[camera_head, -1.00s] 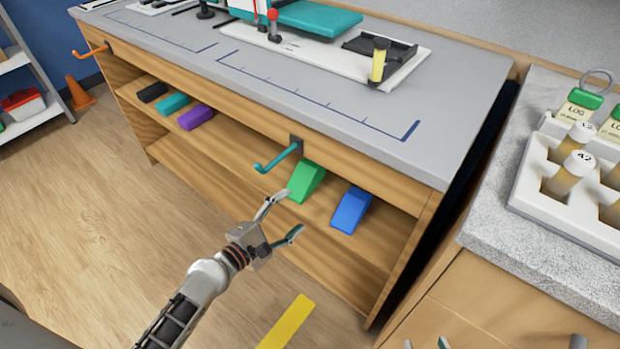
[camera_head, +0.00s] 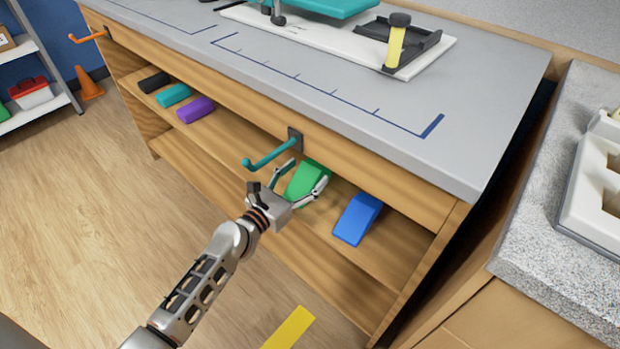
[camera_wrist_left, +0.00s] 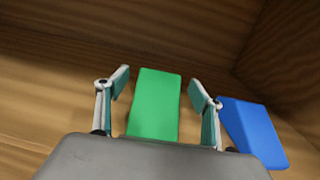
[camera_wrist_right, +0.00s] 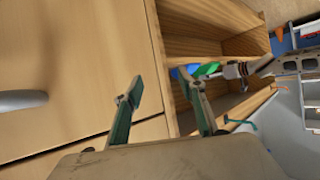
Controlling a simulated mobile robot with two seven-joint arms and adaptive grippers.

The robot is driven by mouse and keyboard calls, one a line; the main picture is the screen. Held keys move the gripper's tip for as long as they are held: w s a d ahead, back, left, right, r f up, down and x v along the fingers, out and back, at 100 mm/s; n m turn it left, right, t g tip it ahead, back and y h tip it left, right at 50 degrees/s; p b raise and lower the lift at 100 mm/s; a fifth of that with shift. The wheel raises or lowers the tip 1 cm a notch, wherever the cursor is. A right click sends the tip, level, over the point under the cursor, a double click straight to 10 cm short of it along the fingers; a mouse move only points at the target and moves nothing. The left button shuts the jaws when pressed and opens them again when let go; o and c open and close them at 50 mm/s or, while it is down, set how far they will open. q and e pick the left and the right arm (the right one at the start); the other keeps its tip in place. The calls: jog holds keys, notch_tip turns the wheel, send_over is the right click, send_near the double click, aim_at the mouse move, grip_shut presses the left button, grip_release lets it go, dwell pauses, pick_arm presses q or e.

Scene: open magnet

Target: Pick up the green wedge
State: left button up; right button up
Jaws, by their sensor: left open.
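The green wedge (camera_head: 307,181) lies on the upper shelf under the bench top, beside a blue wedge (camera_head: 357,218). My left gripper (camera_head: 301,184) is open, with its fingers on either side of the green wedge. In the left wrist view the green wedge (camera_wrist_left: 155,103) stands between the two open fingers (camera_wrist_left: 160,90), with gaps visible on both sides. The blue wedge (camera_wrist_left: 253,132) is just outside the right finger there. My right gripper (camera_wrist_right: 168,102) shows only in its own wrist view, open and empty before a wooden cabinet front. That view also shows the green wedge (camera_wrist_right: 206,69) far off.
A teal hook (camera_head: 272,155) sticks out from the bench edge, close above my left gripper. Purple (camera_head: 195,109), teal (camera_head: 173,95) and black (camera_head: 154,82) blocks lie farther left on the shelf. A grey counter (camera_head: 540,200) stands at the right.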

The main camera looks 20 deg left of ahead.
pick_arm(q)
jog(key=shift+x, duration=0.95)
jog(key=shift+f, duration=0.1)
jog(key=c, duration=1.1)
jog(key=shift+c, duration=0.2)
